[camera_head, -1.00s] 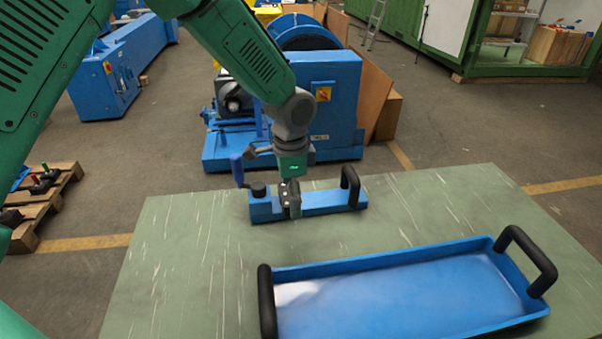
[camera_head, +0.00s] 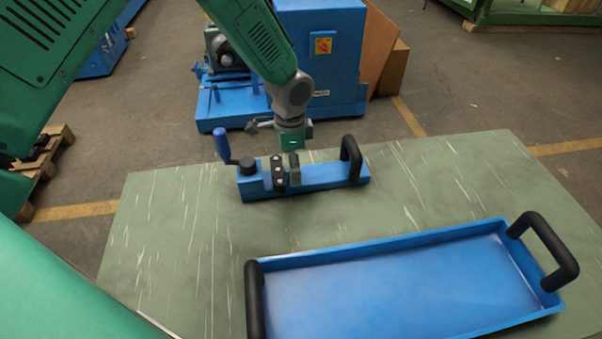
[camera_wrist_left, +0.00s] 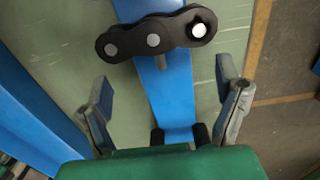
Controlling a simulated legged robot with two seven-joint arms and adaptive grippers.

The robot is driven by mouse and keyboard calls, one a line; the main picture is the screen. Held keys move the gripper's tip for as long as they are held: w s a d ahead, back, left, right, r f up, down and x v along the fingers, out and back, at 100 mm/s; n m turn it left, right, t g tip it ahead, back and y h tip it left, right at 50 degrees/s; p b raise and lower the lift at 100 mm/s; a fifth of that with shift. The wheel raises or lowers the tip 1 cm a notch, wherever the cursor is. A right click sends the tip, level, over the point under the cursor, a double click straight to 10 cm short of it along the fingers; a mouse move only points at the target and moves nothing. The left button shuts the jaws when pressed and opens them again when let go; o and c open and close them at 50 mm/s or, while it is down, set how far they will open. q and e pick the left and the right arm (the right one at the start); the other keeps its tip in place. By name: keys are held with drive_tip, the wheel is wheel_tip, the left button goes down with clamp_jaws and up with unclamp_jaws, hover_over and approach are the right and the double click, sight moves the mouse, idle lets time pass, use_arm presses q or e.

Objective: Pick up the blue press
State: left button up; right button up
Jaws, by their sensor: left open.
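The blue press (camera_head: 325,178) lies on the green table top. It is a long blue bar with a black arched handle (camera_head: 351,158) at its right end and a blue-gripped crank (camera_head: 222,147) at its left end. A dark chain link piece (camera_head: 279,173) with light pins lies across the bar. My left gripper (camera_head: 291,163) points down at the bar, just right of the link piece. In the left wrist view my left gripper (camera_wrist_left: 163,80) is open, with a finger on each side of the bar (camera_wrist_left: 171,95). Contact cannot be told. My right gripper is out of view.
A large blue tray (camera_head: 380,251) with black handles stands on the table (camera_head: 180,235) in front of the press. A blue machine (camera_head: 320,60) stands on the floor behind the table. The table left of the tray is clear.

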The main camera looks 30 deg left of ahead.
sight(305, 167)
use_arm(q)
drive_tip(key=f, duration=0.5)
drive_tip(key=shift+w+d+f, duration=0.15)
drive_tip(key=shift+w, duration=0.15)
drive_tip(key=c, duration=1.7)
drive_tip(key=shift+w, duration=0.1)
drive_tip(key=shift+c, duration=0.4)
